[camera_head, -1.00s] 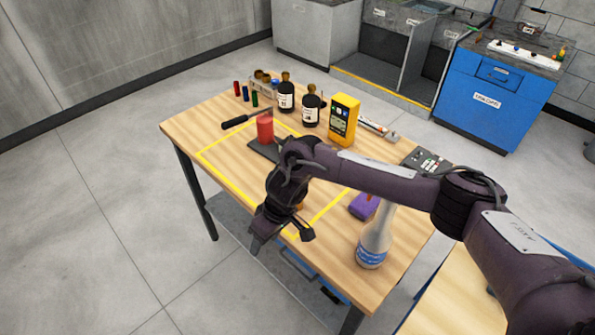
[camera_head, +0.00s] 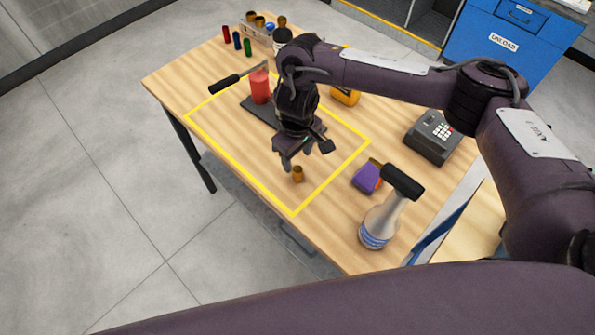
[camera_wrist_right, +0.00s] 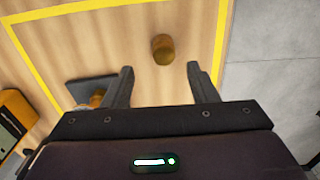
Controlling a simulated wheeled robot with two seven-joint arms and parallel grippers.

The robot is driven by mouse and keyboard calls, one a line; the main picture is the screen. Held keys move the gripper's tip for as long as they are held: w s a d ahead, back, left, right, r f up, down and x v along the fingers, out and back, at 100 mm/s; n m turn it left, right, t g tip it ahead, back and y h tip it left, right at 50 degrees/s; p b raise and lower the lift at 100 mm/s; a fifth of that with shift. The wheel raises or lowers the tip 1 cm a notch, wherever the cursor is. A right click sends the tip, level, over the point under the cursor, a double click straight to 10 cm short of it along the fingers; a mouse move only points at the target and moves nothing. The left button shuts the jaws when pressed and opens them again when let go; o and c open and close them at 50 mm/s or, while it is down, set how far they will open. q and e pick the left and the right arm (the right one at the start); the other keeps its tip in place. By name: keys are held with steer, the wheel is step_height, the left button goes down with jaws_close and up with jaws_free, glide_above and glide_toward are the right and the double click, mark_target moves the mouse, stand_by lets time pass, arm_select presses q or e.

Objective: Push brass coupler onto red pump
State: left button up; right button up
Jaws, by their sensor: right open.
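The brass coupler (camera_head: 298,174) stands on the wooden table inside the yellow outline. It also shows in the right wrist view (camera_wrist_right: 162,49), ahead of and between the fingers. My right gripper (camera_head: 306,155) is open and empty, just above and behind the coupler, apparently not touching it. Its two spread fingers show in the right wrist view (camera_wrist_right: 160,72). The red pump (camera_head: 261,86) stands upright on a dark base plate (camera_head: 258,110) behind and left of the gripper, partly hidden by my arm. My left gripper is not in view.
A purple sponge-like block (camera_head: 367,177), a spray bottle (camera_head: 378,224) and a grey keypad device (camera_head: 433,136) stand to the right. A black-handled tool (camera_head: 224,86) lies left of the pump. A yellow meter (camera_head: 345,96) is partly hidden behind my arm. The outline's left part is clear.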

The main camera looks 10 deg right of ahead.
mark_target(297, 169)
steer(key=shift+f, duration=0.3)
steer(key=f, duration=0.4)
steer(key=shift+s+f+p, duration=0.1)
steer(key=shift+s+p, duration=0.3)
steer(key=shift+f, duration=0.3)
steer(key=shift+a+f, duration=0.1)
steer(key=c, duration=1.1)
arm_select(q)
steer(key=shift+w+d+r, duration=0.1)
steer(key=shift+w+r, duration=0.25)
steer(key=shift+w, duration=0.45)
